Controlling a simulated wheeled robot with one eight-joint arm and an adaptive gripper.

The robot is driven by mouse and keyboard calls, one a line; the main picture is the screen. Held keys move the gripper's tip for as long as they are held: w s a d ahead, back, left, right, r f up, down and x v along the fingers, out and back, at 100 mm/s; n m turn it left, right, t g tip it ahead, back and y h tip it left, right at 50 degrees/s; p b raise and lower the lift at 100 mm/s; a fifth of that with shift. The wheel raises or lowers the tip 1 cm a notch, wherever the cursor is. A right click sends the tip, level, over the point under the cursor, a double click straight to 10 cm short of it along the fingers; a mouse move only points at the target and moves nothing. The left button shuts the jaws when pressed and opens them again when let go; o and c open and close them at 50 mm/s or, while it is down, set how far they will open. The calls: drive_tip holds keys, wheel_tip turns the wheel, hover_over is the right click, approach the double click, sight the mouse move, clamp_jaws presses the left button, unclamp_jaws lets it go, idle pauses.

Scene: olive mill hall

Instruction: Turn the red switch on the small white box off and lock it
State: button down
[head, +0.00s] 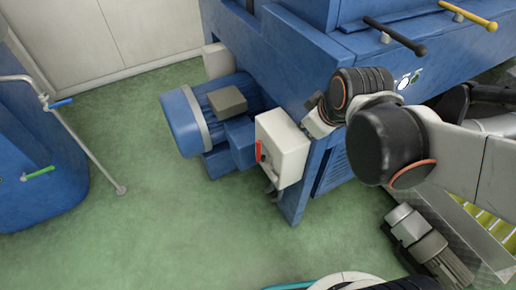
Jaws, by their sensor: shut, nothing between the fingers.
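The small white box (287,146) is mounted at the lower left corner of the blue machine, beside a blue motor. Its red switch (258,151) is a narrow upright red strip on the box's left-facing side, seen at a steep angle; I cannot read its position. A small dark part (271,190) shows under the box; I cannot tell what it is. My arm reaches in from the right. My gripper (317,120) is just right of the box, on the far side from the switch, partly hidden by my wrist. It is shut and holds nothing. I cannot tell whether it touches the box.
The blue motor (210,115) stands left of the box. Levers with black (395,36) and yellow (467,15) grips stick out above. A pipe (90,150) and a blue tank (35,165) are at left. A grey motor (425,242) is lower right.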

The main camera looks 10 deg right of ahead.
sight(258, 152)
drive_tip(key=w+a+f+n+g, duration=0.1)
drive_tip(key=w+a+f+n, duration=0.2)
drive_tip(key=f+n, duration=0.4)
drive_tip(key=w+a+f+n+g+y, duration=0.1)
drive_tip(key=w+a+f+n, duration=0.3)
drive_tip(key=f+n, duration=0.4)
drive_tip(key=shift+p+x, duration=0.4)
drive_tip(key=shift+x, duration=1.6)
drive_tip(key=shift+s, duration=0.1)
drive_tip(key=shift+w+a+f+b, duration=0.5)
drive_tip(key=shift+w+f+b, duration=0.25)
drive_tip(key=shift+w+f, duration=0.65)
drive_tip(key=shift+w+a+f+b, duration=0.5)
drive_tip(key=shift+w+f+b, duration=0.35)
drive_tip(key=shift+f, duration=0.85)
drive_tip(key=shift+w+a+f+b, duration=0.5)
drive_tip(key=shift+w+f+b, duration=0.15)
drive_tip(key=shift+w+f, duration=0.8)
drive_tip(key=shift+s+f, duration=0.1)
drive_tip(key=shift+s, duration=0.05)
